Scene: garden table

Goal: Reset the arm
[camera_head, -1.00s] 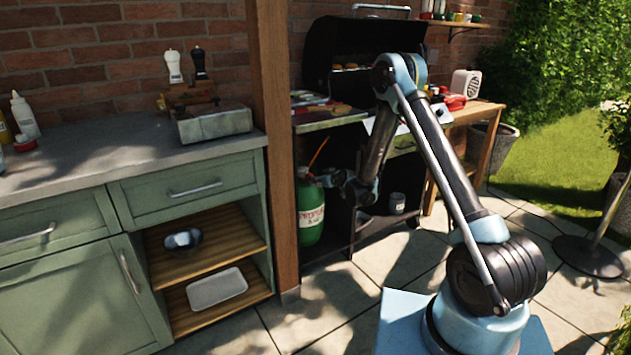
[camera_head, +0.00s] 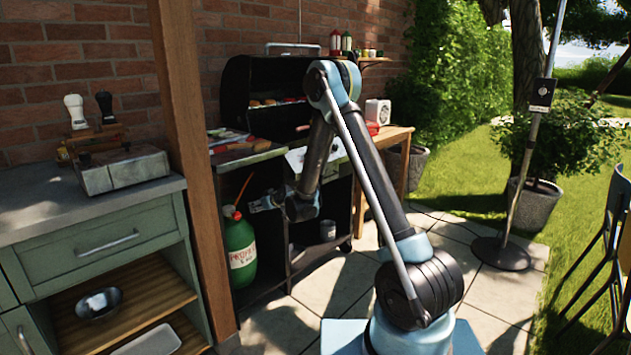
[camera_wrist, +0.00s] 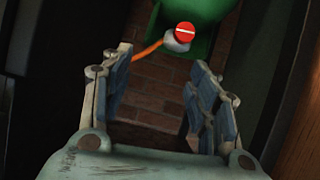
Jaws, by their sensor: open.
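My gripper (camera_head: 258,204) is at the end of my folded arm, in front of the grill's dark lower cabinet and just right of the green propane bottle. In the wrist view, my gripper (camera_wrist: 160,105) has its two fingers wide apart with nothing between them. The propane bottle (camera_head: 239,250) stands upright beside the wooden post; its red-topped valve (camera_wrist: 185,31) and orange hose show beyond the fingers in the wrist view. I cannot tell the exact gap between fingers and bottle.
The grill (camera_head: 262,85) stands open behind my arm, with food on it. A wooden post (camera_head: 190,150) and a green cabinet (camera_head: 100,240) are at left. A wooden side table (camera_head: 392,137) is right of the grill. A parasol stand (camera_head: 500,253) is at right; paving between is clear.

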